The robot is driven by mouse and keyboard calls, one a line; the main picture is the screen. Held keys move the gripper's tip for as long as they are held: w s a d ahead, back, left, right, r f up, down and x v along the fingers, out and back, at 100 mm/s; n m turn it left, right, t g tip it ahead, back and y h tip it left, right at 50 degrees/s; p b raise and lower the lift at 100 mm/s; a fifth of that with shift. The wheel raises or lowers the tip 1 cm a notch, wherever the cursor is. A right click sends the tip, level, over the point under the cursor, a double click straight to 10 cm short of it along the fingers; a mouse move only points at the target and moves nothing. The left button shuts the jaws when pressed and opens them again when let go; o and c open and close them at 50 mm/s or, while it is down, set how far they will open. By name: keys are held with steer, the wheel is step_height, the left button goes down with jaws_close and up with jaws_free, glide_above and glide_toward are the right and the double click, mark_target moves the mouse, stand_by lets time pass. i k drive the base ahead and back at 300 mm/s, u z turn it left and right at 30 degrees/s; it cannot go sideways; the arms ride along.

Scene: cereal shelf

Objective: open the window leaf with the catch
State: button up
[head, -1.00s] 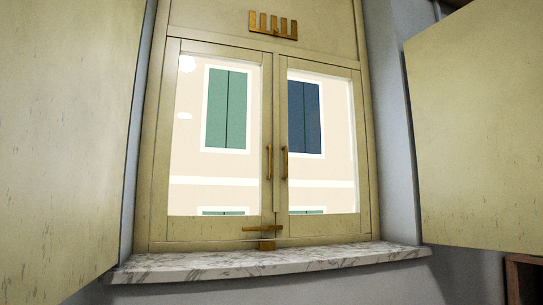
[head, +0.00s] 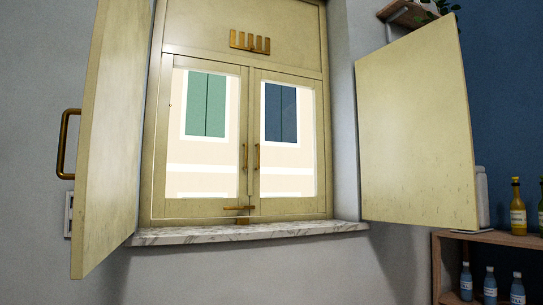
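The window stands ahead in the head view, with a left leaf (head: 157,145) and a right leaf (head: 321,150), both shut in the frame. A brass catch (head: 239,208) lies level across the bottom of the leaves, mostly over the left one, with a small brass block (head: 242,220) below it. Each leaf has an upright brass handle at the middle, the left handle (head: 245,158) and the right handle (head: 257,157). My gripper is not in view.
A left shutter (head: 115,140) with a brass pull (head: 66,145) and a right shutter (head: 415,130) stand swung open. A marble sill (head: 290,229) juts out below the window. A wooden shelf (head: 490,237) with several bottles stands at right.

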mark_target(163, 208)
steer(key=u, duration=0.6)
steer(key=i, duration=0.55)
steer(key=u, duration=0.65)
steer(key=i, duration=0.65)
steer(key=z, duration=0.1)
